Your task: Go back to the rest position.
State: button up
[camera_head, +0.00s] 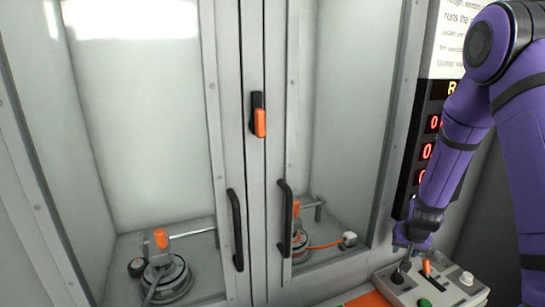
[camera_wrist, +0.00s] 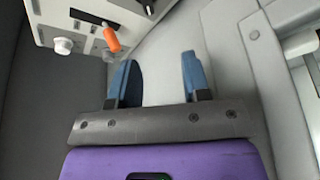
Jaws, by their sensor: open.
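My gripper (camera_wrist: 158,75) is open and empty in the wrist view, with its two blue fingers apart and nothing between them. In the head view my purple arm hangs at the right, and my gripper (camera_head: 401,262) is low, over or beside the left end of a control box (camera_head: 455,293). In the wrist view the control box (camera_wrist: 88,14) shows at the top left, with an orange lever (camera_wrist: 111,38) and a white knob (camera_wrist: 63,46). The fingers look apart from the lever.
A glass-fronted cabinet with shut doors fills the left and middle. It has black handles (camera_head: 235,230) (camera_head: 286,218) and an orange-tipped latch (camera_head: 260,122). Motor fixtures (camera_head: 165,279) stand inside. A panel with red digits (camera_head: 432,123) is behind my arm.

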jog(key=s+a+r+n+y, duration=0.1)
jog(key=s+a+r, duration=0.2)
jog(key=r, duration=0.5)
jog(key=s+a+r+n, duration=0.1)
jog(key=s+a+r, duration=0.15)
jog(key=r, duration=0.55)
jog(key=s+a+r+y, duration=0.1)
jog(key=s+a+r, duration=0.25)
jog(key=r, duration=0.45)
jog(key=s+a+r+n, duration=0.1)
jog(key=s+r, duration=0.4)
jog(key=s, duration=0.6)
jog(key=s+a+r+n, duration=0.1)
jog(key=s+r, duration=0.4)
jog(key=s, duration=0.5)
jog(key=shift+s+a+r+n+t, duration=0.15)
jog(key=shift+s+a+n+t, duration=0.2)
jog(key=shift+n+t, duration=0.05)
